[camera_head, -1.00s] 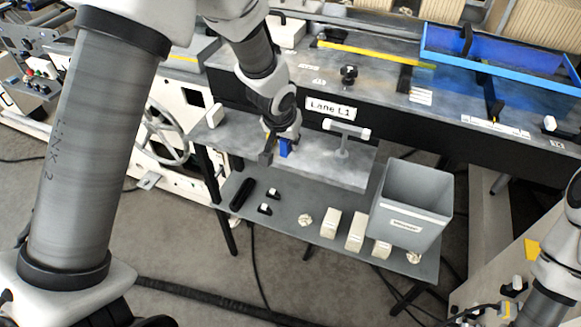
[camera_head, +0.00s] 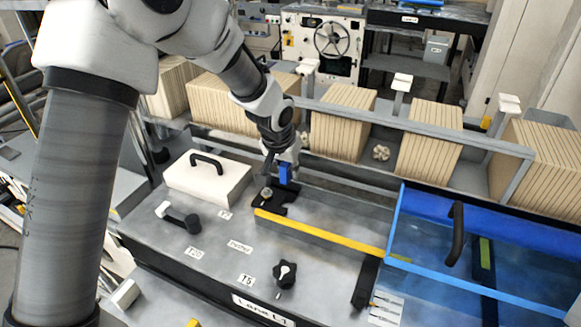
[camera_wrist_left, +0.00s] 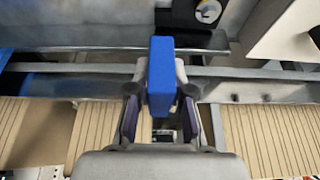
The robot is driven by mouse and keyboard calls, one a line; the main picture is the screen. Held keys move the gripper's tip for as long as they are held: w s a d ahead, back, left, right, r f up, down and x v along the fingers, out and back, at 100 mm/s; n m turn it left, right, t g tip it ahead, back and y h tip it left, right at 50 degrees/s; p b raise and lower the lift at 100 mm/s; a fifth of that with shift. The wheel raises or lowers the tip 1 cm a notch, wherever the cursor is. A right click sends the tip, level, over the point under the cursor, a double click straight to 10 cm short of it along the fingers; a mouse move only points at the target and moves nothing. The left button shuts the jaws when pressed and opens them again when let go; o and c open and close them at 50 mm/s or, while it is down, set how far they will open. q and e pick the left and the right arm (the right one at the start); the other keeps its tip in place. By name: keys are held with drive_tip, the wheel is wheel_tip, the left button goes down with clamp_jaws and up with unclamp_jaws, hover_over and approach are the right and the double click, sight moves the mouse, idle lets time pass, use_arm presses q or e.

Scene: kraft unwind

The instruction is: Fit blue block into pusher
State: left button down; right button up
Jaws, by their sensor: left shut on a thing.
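The blue block (camera_head: 285,173) is held by my left gripper (camera_head: 279,158) above the far edge of the lane table. In the left wrist view the block (camera_wrist_left: 161,75) stands between the two fingers, which are shut on it. In the wrist view part of this black piece (camera_wrist_left: 181,15) shows at the top, beyond the block. My right gripper is not in view.
A white box with a black handle (camera_head: 210,180) stands left of the black piece. A blue-framed clear cover (camera_head: 470,250) is on the right. Cardboard stacks (camera_head: 340,135) and a grey rail (camera_head: 420,128) stand behind. A black knob (camera_head: 284,273) is in front.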

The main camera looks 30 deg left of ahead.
use_arm(q)
drive_tip(key=shift+w, duration=0.2)
drive_tip(key=shift+s+b, duration=0.4)
drive_tip(key=shift+s, duration=0.35)
drive_tip(key=shift+s+f, duration=0.1)
drive_tip(key=shift+s, duration=0.25)
drive_tip(key=shift+f+b, duration=0.35)
drive_tip(key=shift+b, duration=0.1)
drive_tip(key=b+x, duration=0.1)
drive_tip(key=x, duration=0.1)
drive_tip(key=shift+w+f+b, duration=0.3)
drive_tip(key=shift+s+f+b, duration=0.4)
drive_tip(key=shift+f+b, duration=0.25)
drive_tip(key=shift+b, duration=0.1)
drive_tip(key=shift+d+f, duration=0.1)
drive_tip(key=shift+f, duration=0.15)
drive_tip(key=shift+w+f+b, duration=0.25)
drive_tip(key=shift+f+b, duration=0.05)
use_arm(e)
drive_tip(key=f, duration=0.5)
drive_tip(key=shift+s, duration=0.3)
